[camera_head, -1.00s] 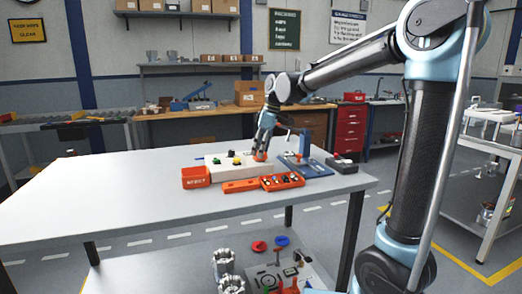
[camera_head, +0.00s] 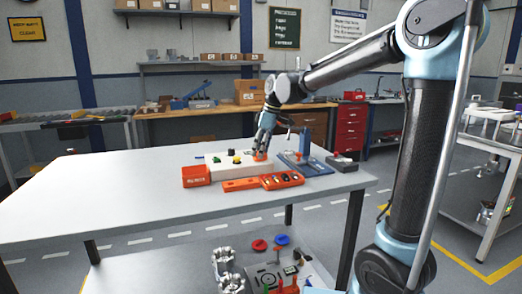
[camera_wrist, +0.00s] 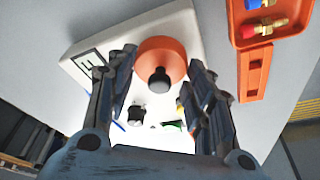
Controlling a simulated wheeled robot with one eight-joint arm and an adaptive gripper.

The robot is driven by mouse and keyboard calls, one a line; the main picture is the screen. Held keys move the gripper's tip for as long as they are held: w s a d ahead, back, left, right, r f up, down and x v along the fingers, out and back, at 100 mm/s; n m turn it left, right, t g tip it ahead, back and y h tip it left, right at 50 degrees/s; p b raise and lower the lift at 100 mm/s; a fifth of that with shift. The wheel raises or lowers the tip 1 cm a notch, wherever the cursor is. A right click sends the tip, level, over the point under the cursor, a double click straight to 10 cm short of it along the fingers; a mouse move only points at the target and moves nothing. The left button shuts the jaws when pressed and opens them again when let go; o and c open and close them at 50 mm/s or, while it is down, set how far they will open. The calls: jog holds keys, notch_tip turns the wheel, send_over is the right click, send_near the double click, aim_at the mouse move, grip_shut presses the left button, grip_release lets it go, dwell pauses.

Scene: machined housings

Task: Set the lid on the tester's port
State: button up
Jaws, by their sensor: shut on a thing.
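The tester is a white box (camera_head: 226,165) on the table, with black, yellow and green knobs on top. It also fills the middle of the wrist view (camera_wrist: 110,30). The lid is an orange disc with a black knob (camera_wrist: 160,50), at the tester's right end in the head view (camera_head: 261,155). My gripper (camera_wrist: 160,68) is shut on the lid, with a finger on each side of it; it also shows in the head view (camera_head: 262,148). The port is not visible, perhaps hidden under the lid. I cannot tell whether the lid touches the tester.
A red bin (camera_head: 195,177) stands left of the tester. An orange tray with small fittings (camera_head: 282,180) and an orange flat piece (camera_head: 240,185) lie in front. A blue stand (camera_head: 305,158) and a dark box (camera_head: 342,163) are to the right. The table's left side is clear.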

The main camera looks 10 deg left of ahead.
jog(key=shift+f, duration=0.1)
jog(key=o, duration=1.5)
jog(key=shift+r, duration=4.05)
